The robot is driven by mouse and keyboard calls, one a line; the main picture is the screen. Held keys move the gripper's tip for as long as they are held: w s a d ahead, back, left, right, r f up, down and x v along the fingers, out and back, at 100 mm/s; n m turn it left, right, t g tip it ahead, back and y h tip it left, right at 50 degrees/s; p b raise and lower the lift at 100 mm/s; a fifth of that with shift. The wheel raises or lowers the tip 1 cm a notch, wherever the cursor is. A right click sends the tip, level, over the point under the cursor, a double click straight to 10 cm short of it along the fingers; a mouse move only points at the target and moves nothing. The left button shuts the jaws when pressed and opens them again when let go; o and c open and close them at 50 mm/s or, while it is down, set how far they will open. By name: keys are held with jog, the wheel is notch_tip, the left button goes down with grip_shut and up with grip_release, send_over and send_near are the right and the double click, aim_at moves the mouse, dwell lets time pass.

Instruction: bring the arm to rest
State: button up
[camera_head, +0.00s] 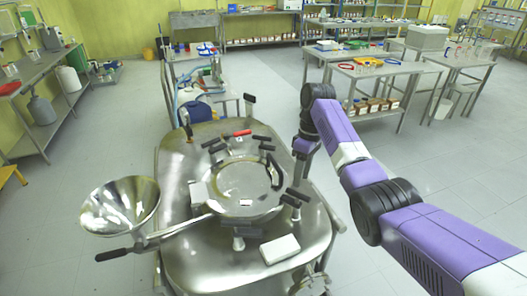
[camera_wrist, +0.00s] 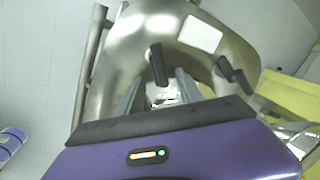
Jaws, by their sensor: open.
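My purple and black arm (camera_head: 345,140) reaches in from the lower right of the head view, and its wrist hangs over the right side of the steel reactor table. My gripper (camera_wrist: 158,84) is open and empty in the wrist view, its two grey fingers apart above the steel surface. In the head view the gripper end is small and hard to make out among the black handles.
A steel funnel bowl (camera_head: 120,205) stands at the reactor's left. A white box (camera_head: 280,249) lies on its front right; it also shows in the wrist view (camera_wrist: 200,33). Benches with tools (camera_head: 375,70) stand behind. The floor at right (camera_head: 460,180) is clear.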

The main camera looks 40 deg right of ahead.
jog(key=w+d+r+m+t+h, duration=0.25)
jog(key=w+t, duration=0.55)
jog(key=w, duration=0.5)
jog(key=s+a+f+m+t, duration=0.1)
jog(key=s+a+f+t, duration=0.1)
jog(key=a, duration=0.2)
jog(key=s+a+f+m+t+h, duration=0.1)
jog(key=s+a+f+t, duration=0.1)
jog(key=s+a, duration=0.1)
jog(key=s+a+f+m+t+h+b, duration=0.1)
jog(key=s+a+f+t, duration=0.1)
jog(key=a, duration=0.3)
jog(key=shift+s+a+m+t, duration=0.2)
jog(key=shift+a+m+t, duration=0.05)
jog(key=shift+t, duration=0.25)
jog(key=s+a+b, duration=0.1)
jog(key=s+a, duration=0.4)
jog(key=s, duration=1)
jog(key=s+a+r+n+y+b, duration=0.1)
jog(key=s+a, duration=0.5)
jog(key=s, duration=1)
jog(key=s+a+r+y, duration=0.1)
jog(key=s+a, duration=0.4)
jog(key=s, duration=1)
jog(key=shift+s+a+n+t+b, duration=0.3)
jog(key=shift+a+b, duration=0.1)
